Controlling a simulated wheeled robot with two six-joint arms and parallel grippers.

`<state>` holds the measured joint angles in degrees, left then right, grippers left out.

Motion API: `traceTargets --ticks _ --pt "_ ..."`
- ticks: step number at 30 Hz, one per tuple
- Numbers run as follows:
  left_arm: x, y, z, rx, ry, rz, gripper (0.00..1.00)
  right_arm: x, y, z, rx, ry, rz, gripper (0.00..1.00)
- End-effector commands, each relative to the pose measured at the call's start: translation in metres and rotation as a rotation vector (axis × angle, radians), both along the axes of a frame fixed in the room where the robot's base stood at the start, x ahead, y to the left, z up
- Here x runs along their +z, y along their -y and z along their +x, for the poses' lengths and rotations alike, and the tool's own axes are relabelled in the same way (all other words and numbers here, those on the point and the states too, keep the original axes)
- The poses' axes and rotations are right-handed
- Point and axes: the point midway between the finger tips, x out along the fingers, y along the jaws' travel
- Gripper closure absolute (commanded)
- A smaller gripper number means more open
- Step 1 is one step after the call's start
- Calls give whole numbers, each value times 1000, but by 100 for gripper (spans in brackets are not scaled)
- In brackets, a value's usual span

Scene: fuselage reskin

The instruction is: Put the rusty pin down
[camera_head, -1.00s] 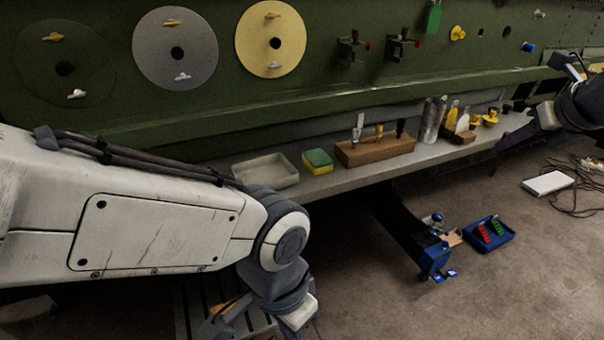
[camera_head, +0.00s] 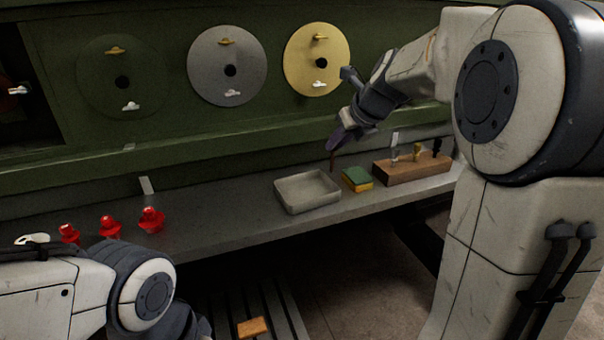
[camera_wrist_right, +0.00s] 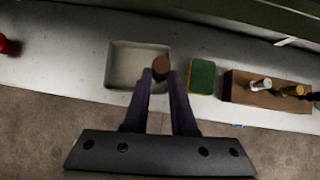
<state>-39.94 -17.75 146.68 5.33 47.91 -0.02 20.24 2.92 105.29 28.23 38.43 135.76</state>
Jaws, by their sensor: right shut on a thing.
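My right gripper (camera_head: 340,140) is shut on the rusty pin (camera_head: 332,160), a thin brown rod that hangs down from the fingertips. It is held above the bench, close to the back right corner of the shallow grey tray (camera_head: 310,206). In the right wrist view the pin's round brown end (camera_wrist_right: 160,66) shows between the two dark fingers, over the right side of the tray (camera_wrist_right: 113,66). The tray looks empty. I cannot tell the exact height of the pin over it. My left arm is at the lower left; its fingers do not show.
A green and yellow sponge (camera_head: 357,179) lies right of the tray. A wooden block (camera_head: 400,170) with upright tools stands further right. Red pieces (camera_head: 110,227) stand on the bench (camera_head: 225,218) at the left. Bench room between them and the tray is clear.

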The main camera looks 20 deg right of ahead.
Motion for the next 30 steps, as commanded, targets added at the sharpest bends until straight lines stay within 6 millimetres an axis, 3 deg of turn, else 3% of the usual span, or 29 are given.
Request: traceTargets --ticks 3,9,14,22,30 --pt "1 0 0 0 0 0 100 -18 -24 17 7 -4 0 100" --pt "2 0 0 0 0 0 100 -35 -48 36 4 -1 0 100" --pt "1 0 0 0 0 0 100 -42 -53 40 3 0 0 100" --pt "-13 0 0 0 0 0 100 -79 -54 40 1 -2 1 100" --pt "-12 0 0 0 0 0 100 -79 -53 40 2 0 -1 100"
